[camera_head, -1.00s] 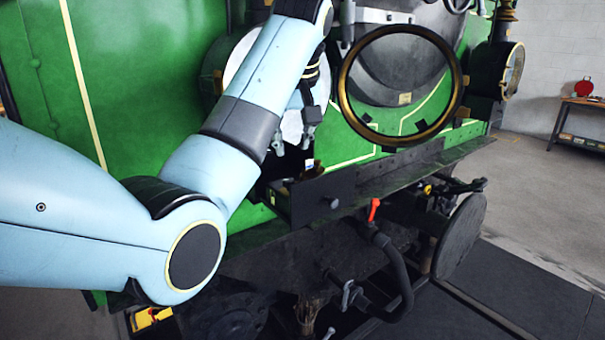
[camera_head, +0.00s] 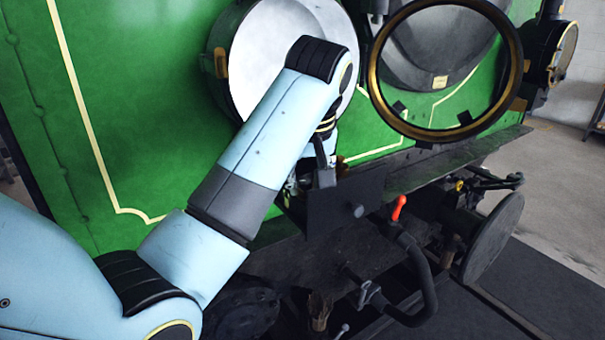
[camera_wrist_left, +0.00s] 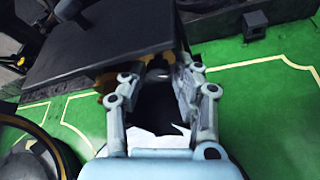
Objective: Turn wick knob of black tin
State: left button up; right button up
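My left gripper (camera_head: 322,178) reaches down behind a black upright plate (camera_head: 345,208) on the green tram's front; my forearm hides much of it in the head view. In the left wrist view, the gripper (camera_wrist_left: 160,72) has its two fingers spread apart. A dark object, probably the black tin (camera_wrist_left: 155,105), shows between the fingers. A small brass-coloured part (camera_wrist_left: 157,64), possibly the wick knob, lies between the fingertips. I cannot tell whether the fingers touch it. The rest of the tin is hidden. My right gripper is not in view.
A large brass-rimmed ring (camera_head: 372,62) stands to the right of my arm. A white round disc (camera_head: 262,50) is behind my wrist. Open floor lies at the right.

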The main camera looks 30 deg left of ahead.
pick_arm(q)
jog(key=c, duration=0.4)
grip_shut()
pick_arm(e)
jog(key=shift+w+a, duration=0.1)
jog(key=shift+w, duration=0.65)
